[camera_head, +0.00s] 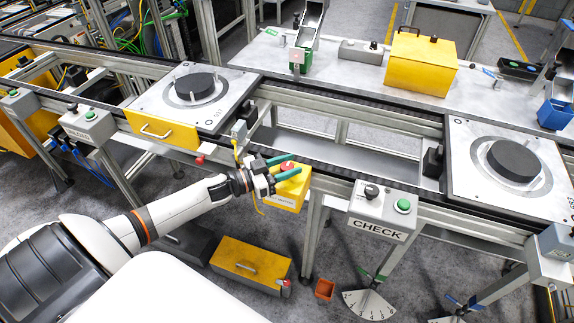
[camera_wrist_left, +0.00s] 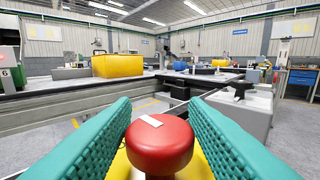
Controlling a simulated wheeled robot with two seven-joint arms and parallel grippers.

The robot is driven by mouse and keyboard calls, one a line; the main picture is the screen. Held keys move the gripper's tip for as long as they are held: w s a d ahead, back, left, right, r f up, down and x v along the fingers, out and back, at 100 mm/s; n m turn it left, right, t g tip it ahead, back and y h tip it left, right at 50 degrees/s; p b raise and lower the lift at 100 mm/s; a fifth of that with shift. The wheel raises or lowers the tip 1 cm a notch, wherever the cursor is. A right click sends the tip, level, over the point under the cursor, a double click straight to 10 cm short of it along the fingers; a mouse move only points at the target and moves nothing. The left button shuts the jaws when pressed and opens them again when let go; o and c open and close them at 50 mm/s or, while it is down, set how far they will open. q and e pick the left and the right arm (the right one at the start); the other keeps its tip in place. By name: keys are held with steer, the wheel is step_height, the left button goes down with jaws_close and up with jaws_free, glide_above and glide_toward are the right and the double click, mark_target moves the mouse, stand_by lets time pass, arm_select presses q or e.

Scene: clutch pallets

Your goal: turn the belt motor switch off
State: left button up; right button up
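The belt motor switch is a red round knob (camera_head: 287,166) on a yellow box (camera_head: 284,197) fixed to the front of the conveyor rail. The label on the box is partly legible. In the left wrist view the red knob (camera_wrist_left: 159,146) fills the lower middle, with a slanted white mark on its top. My left gripper (camera_head: 286,167) has green fingers spread apart, one on each side of the knob. In the wrist view the fingers of this gripper (camera_wrist_left: 160,122) stand left and right of it; whether they touch it is unclear. My right gripper is in neither view.
A CHECK box (camera_head: 380,222) with black and green buttons stands right of the switch. Pallets with black discs sit on the line at left (camera_head: 238,88) and right (camera_head: 462,185). A yellow case (camera_head: 229,255) and small orange bin (camera_head: 325,290) are on the floor below.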

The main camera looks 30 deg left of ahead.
arm_select(q)
steer(key=c, duration=0.6)
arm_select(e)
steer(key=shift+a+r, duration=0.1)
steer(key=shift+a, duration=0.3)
